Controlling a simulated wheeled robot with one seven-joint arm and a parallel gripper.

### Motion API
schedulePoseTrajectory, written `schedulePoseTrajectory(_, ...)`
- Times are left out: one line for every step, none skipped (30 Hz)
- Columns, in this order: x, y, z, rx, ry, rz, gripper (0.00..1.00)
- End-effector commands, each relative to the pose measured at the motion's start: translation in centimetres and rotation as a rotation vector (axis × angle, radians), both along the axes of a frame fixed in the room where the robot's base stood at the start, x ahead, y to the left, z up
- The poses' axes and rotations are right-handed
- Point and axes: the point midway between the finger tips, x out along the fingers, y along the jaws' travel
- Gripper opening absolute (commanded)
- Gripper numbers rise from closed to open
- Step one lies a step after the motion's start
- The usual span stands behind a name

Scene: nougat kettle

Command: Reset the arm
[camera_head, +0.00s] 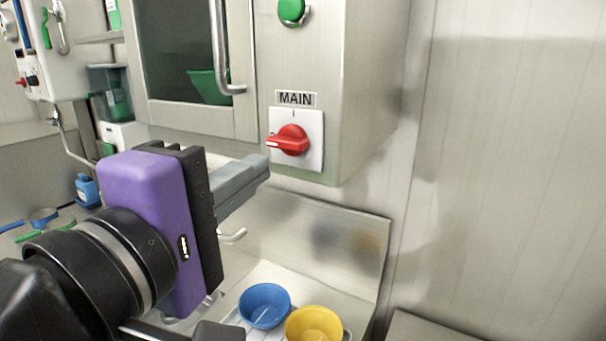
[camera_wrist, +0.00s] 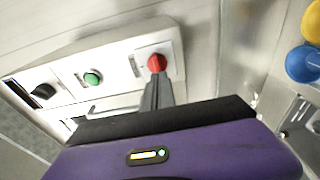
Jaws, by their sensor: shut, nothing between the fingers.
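My gripper (camera_head: 262,165) is a purple block with grey fingers. In the head view it reaches right, its fingertips just below and left of the red rotary switch (camera_head: 289,140) marked MAIN. In the wrist view the fingers of my gripper (camera_wrist: 157,82) are together, with nothing between them, and their tips point at the red switch (camera_wrist: 156,62). Whether the tips touch the switch I cannot tell. In the head view the switch handle lies roughly level, pointing left.
The steel cabinet (camera_head: 362,90) with a green button (camera_head: 291,9) and a door handle (camera_head: 221,50) stands close ahead. A blue bowl (camera_head: 264,304) and a yellow bowl (camera_head: 314,325) sit below. A blue bottle (camera_head: 87,190) stands at left. A plain wall (camera_head: 510,150) fills the right.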

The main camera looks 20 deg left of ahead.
Motion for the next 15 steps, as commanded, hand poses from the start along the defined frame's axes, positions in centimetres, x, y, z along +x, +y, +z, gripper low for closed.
schedulePoseTrajectory(0.1, 0.0, 0.0, 0.000, 0.000, 0.000, 0.00)
schedulePoseTrajectory(0.1, 0.0, 0.0, 0.001, 0.000, 0.000, 0.00)
schedulePoseTrajectory(0.1, 0.0, 0.0, 0.004, 0.000, 0.000, 0.00)
schedulePoseTrajectory(0.1, 0.0, 0.0, 0.012, -0.001, 0.000, 0.00)
schedulePoseTrajectory(0.1, 0.0, 0.1, 0.024, -0.005, 0.001, 0.00)
schedulePoseTrajectory(0.1, 0.1, 0.4, 0.043, -0.021, 0.006, 0.00)
schedulePoseTrajectory(0.1, 0.3, 0.8, 0.064, -0.037, 0.015, 0.00)
schedulePoseTrajectory(0.1, 0.7, 1.3, 0.091, -0.058, 0.031, 0.00)
schedulePoseTrajectory(0.0, 1.3, 2.1, 0.131, -0.091, 0.060, 0.00)
schedulePoseTrajectory(-0.1, 1.7, 2.7, 0.165, -0.116, 0.087, 0.00)
schedulePoseTrajectory(-0.2, 2.2, 3.5, 0.201, -0.143, 0.115, 0.00)
schedulePoseTrajectory(-0.5, 2.9, 4.4, 0.251, -0.178, 0.159, 0.00)
schedulePoseTrajectory(-0.7, 3.4, 4.7, 0.283, -0.199, 0.194, 0.00)
schedulePoseTrajectory(-1.0, 4.0, 4.8, 0.314, -0.218, 0.230, 0.00)
schedulePoseTrajectory(-1.3, 4.6, 4.8, 0.351, -0.241, 0.276, 0.00)
